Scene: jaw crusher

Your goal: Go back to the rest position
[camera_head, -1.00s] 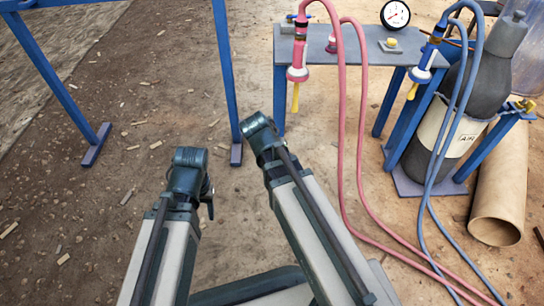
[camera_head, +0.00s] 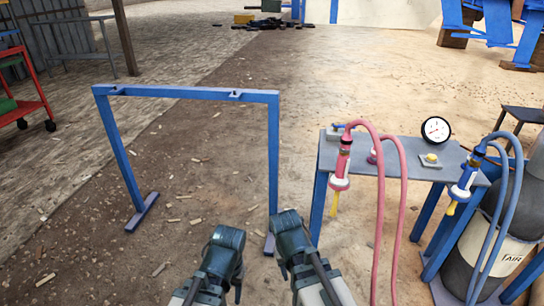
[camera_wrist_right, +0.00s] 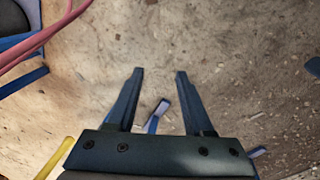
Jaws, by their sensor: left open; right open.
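My right gripper (camera_wrist_right: 160,72) is open and empty in the right wrist view, its two dark fingers apart over bare ground. My left gripper (camera_head: 238,291) shows only as a small dark part below the left wrist in the head view; its fingertips are mostly hidden. Both forearms stand side by side at the bottom middle of the head view, apart from the table and frame. No held object shows.
A blue frame (camera_head: 186,92) stands ahead. To its right, a grey table (camera_head: 395,155) carries pink (camera_head: 341,165) and blue (camera_head: 468,178) torches, hoses and a gauge (camera_head: 436,130). A gas cylinder (camera_head: 500,245) stands at right. A red cart (camera_head: 22,108) is at far left.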

